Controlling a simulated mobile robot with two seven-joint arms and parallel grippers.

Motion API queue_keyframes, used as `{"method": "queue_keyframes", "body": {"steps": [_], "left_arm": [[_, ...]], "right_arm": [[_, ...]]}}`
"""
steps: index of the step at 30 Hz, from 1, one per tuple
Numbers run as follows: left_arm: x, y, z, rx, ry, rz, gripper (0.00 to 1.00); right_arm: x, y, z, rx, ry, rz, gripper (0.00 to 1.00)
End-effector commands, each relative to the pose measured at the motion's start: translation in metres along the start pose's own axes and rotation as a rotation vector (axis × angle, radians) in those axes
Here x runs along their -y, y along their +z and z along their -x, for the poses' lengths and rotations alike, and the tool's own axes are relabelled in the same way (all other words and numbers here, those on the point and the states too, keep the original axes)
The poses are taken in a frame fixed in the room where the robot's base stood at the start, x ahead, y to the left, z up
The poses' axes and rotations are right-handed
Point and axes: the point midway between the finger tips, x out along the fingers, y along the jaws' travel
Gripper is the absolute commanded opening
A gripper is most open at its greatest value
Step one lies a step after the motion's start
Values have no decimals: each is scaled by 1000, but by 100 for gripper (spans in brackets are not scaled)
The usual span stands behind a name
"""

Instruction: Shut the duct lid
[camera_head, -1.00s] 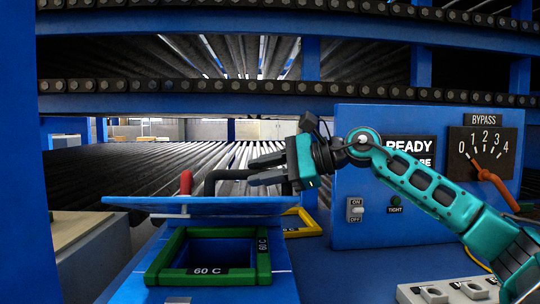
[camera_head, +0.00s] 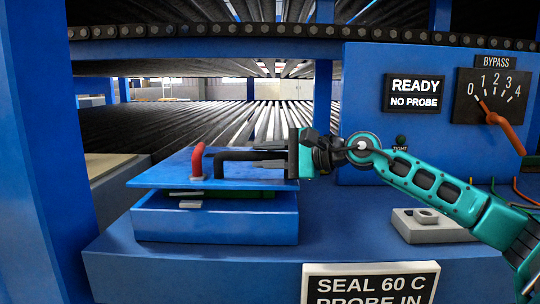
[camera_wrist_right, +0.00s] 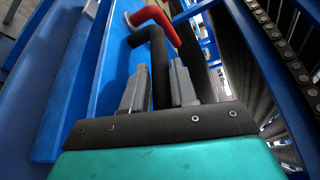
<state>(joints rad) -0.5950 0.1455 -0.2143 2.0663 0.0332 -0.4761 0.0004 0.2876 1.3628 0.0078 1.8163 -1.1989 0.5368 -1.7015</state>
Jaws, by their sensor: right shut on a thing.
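The blue duct lid (camera_head: 158,176) lies low and slightly tilted over the blue duct box (camera_head: 215,222) in the head view. A narrow gap shows along its front, with a strip of green seal frame (camera_head: 245,194) inside. The lid carries a red upright grip (camera_head: 197,160) and a black bar handle (camera_head: 228,155). My right gripper (camera_head: 272,160) is shut on the black handle, from the right. In the right wrist view, the grey fingers (camera_wrist_right: 157,88) lie on both sides of the black bar. My left gripper is not in view.
A blue panel with a READY NO PROBE display (camera_head: 415,94) and a bypass dial (camera_head: 491,96) stands at right. A SEAL 60 C sign (camera_head: 370,285) is in front. A grey socket block (camera_head: 430,225) sits on the blue bench. Rollers run behind.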

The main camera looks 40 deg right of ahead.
Motion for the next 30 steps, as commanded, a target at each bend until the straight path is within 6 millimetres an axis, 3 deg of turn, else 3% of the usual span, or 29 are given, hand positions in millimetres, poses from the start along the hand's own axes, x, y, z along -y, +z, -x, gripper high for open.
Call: {"method": "queue_keyframes", "body": {"steps": [1,5,9,10,16,30], "left_arm": [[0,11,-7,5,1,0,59],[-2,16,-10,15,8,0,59],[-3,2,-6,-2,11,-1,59],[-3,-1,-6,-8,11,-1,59],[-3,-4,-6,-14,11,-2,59],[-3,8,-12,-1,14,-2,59]], "right_arm": [[-9,-5,-2,-3,-8,11,0],[-15,-7,-3,-4,-18,33,0],[-10,-6,-2,-4,-17,32,0],[-10,-6,-2,-5,-17,32,28],[-10,-5,-2,-3,-16,32,47],[-14,-6,3,-3,-14,30,48]]}}
